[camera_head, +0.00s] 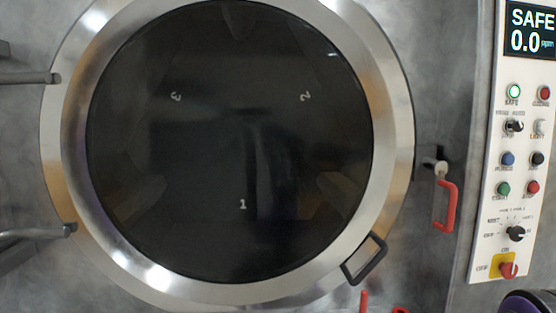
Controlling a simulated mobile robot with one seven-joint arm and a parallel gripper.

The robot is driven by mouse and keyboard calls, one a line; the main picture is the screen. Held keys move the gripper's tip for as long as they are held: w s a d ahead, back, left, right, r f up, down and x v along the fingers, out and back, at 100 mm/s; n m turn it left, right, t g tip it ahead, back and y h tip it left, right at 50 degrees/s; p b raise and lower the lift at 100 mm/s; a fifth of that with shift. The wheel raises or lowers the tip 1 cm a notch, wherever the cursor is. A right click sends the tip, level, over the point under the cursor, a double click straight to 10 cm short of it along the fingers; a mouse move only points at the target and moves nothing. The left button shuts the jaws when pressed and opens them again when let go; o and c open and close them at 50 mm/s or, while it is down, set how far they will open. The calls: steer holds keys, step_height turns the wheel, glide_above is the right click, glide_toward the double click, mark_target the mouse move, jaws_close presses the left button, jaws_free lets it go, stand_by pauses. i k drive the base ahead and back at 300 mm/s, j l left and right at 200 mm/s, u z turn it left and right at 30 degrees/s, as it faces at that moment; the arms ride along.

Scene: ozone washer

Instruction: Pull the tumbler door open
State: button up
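The round tumbler door (75,190) fills the left and middle of the head view. It has a wide shiny metal ring around a dark glass window (235,130) and looks shut against the grey front. A black loop handle (376,262) sits on the ring at its lower right. A latch with a red handle (450,208) is mounted just right of the ring, its red grip hanging down. My gripper is not recognisable in this view.
A white control panel (490,240) with a "SAFE 0.0 ppm" display (531,30) stands at the right. Hinge arms (30,78) reach the ring from the left. Red parts (364,301) show at the bottom edge. A dark purple-rimmed round part (530,303) is cut off at the lower right.

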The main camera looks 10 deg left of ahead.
mark_target(74, 81)
steer(key=u, duration=1.25)
